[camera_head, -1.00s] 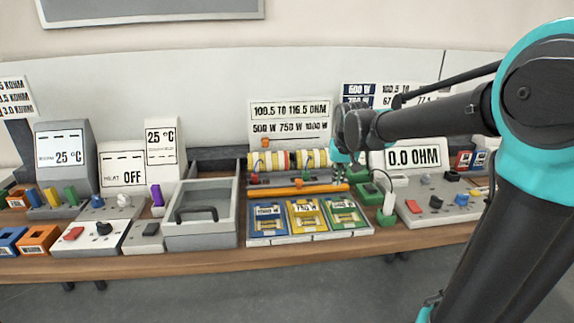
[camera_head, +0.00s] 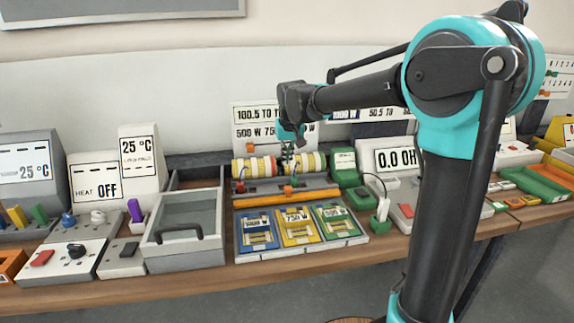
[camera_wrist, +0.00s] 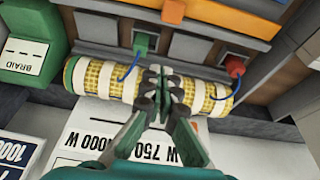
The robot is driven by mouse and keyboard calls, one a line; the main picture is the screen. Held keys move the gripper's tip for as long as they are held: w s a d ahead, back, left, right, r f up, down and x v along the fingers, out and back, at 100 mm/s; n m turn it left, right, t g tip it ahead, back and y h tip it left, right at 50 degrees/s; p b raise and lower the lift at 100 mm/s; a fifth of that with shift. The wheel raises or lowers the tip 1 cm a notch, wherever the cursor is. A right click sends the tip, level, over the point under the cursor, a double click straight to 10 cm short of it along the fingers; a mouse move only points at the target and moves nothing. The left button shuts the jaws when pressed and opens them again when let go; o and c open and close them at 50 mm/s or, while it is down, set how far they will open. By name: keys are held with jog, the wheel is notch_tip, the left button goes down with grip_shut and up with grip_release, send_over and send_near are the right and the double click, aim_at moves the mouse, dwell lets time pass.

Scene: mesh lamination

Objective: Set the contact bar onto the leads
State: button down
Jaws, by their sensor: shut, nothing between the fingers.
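My gripper (camera_wrist: 157,93) is shut and empty, its fingertips over the middle of the yellow mesh roll (camera_wrist: 100,84). In the head view the roll (camera_head: 255,166) lies behind a grey fixture, with my gripper (camera_head: 289,160) in front of or above it. Whether the fingers touch the roll is unclear. Blue leads (camera_wrist: 131,66) run from the roll to a green clip (camera_wrist: 144,41) and a red clip (camera_wrist: 235,66). A long orange bar (camera_head: 270,200) lies along the fixture's front with an orange block (camera_head: 288,189) near its middle. Which piece is the contact bar is unclear.
Blue, yellow and green trays (camera_head: 300,224) stand in front of the fixture. A grey lidded box (camera_head: 184,235) is to its left. A green device (camera_head: 344,168) and a meter (camera_head: 398,160) stand to its right. A sign panel (camera_head: 262,117) rises behind the roll.

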aim_at(290, 192)
jog(key=x, duration=0.8)
jog(key=shift+w+f, duration=0.1)
jog(key=shift+f, duration=0.2)
jog(key=shift+s+d+r, duration=0.1)
jog(key=shift+s+d, duration=0.05)
jog(key=shift+s, duration=0.4)
jog(key=shift+s+d+r, duration=0.1)
jog(key=shift+s+d, duration=0.1)
jog(key=shift+s, duration=0.4)
jog(key=shift+s+d, duration=0.25)
jog(key=shift+s, duration=0.6)
jog(key=shift+s+d+f, duration=0.1)
jog(key=shift+s+d, duration=0.1)
jog(key=shift+s, duration=0.55)
jog(key=shift+s+d+r, duration=0.1)
jog(key=shift+s+d, duration=0.1)
jog(key=shift+s, duration=0.55)
jog(key=shift+s+d+f, duration=0.1)
jog(key=shift+s+d, duration=0.1)
jog(key=shift+s, duration=0.55)
